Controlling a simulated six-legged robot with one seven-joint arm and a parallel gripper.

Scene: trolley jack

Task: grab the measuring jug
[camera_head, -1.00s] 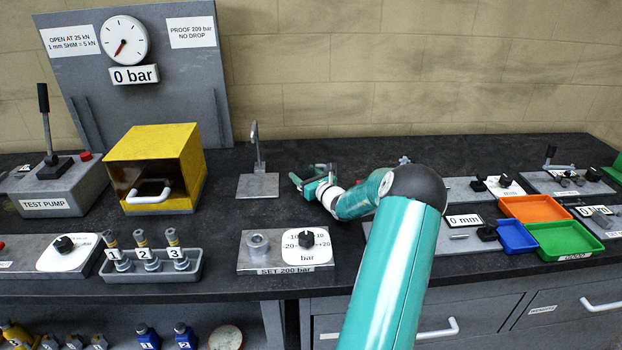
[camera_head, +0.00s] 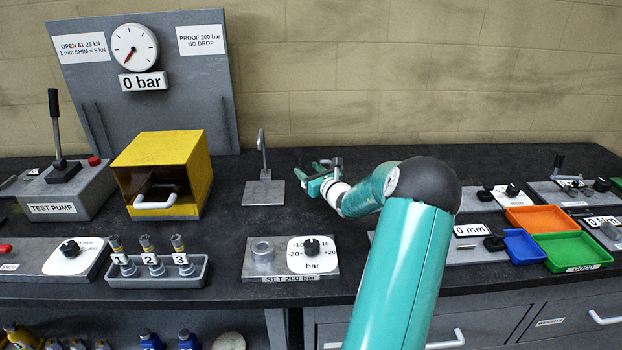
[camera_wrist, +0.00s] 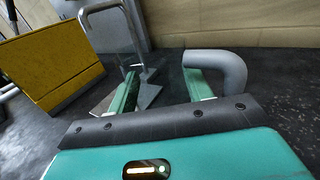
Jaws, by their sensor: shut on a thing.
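My gripper (camera_head: 309,173) is over the back of the bench, just right of the small plate with the hooked post. In the wrist view its two green fingers (camera_wrist: 160,78) stand apart, with the hooked post and plate seen beyond the gap. A thick grey bent handle (camera_wrist: 232,68) lies against the right finger, and I take it for the handle of the measuring jug. The jug's body cannot be made out clearly. In the head view only a small grey part (camera_head: 337,164) shows at the fingers.
The hooked post on its plate (camera_head: 264,192) stands close left of my gripper. Further left is a yellow box (camera_head: 185,165) with a white handle. Coloured trays (camera_head: 540,219) lie right.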

